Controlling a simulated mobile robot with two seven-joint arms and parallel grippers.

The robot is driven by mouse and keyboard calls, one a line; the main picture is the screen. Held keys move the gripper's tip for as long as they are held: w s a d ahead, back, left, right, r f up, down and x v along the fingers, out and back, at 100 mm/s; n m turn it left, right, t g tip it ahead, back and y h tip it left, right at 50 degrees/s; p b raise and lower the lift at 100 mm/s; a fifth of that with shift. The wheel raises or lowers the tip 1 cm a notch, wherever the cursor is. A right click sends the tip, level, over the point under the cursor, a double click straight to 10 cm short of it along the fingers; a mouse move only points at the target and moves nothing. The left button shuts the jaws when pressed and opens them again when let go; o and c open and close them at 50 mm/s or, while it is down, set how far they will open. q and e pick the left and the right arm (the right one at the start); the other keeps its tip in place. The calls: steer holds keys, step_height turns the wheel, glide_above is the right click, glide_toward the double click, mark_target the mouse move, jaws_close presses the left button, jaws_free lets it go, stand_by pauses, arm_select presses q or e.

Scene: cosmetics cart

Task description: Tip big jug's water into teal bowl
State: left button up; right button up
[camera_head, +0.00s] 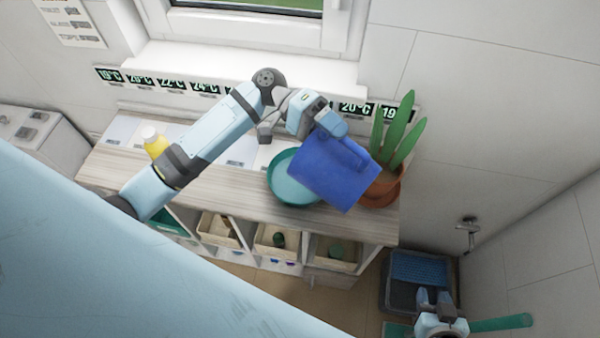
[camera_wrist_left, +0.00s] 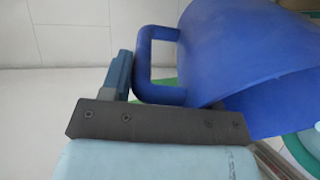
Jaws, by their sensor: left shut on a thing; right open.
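The big blue jug (camera_head: 330,170) is tilted over the right part of the teal bowl (camera_head: 273,190) on the wooden counter. My left gripper (camera_head: 333,128) is shut on the jug's handle (camera_head: 345,148). In the left wrist view the jug (camera_wrist_left: 240,50) lies tipped, with its open mouth toward the lower right and the teal rim of the bowl (camera_wrist_left: 298,152) below it. The bowl's inside looks pale teal; the jug hides its right side. I cannot make out a stream of water. My right gripper (camera_head: 434,297) is open and empty, low at the right, away from the counter.
A potted plant (camera_head: 385,185) with tall green leaves stands right behind the jug, close to it. A yellow bottle (camera_head: 154,143) stands at the counter's left. Shelf trays (camera_head: 218,230) sit below the counter. A dark tray with blue (camera_head: 420,268) is at the lower right.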

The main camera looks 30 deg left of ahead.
mark_target(346, 138)
arm_select(q)
steer(key=shift+a+f, duration=0.1)
steer(key=shift+a, duration=0.05)
arm_select(e)
steer(key=shift+a+f, duration=0.1)
steer(key=shift+f, duration=0.1)
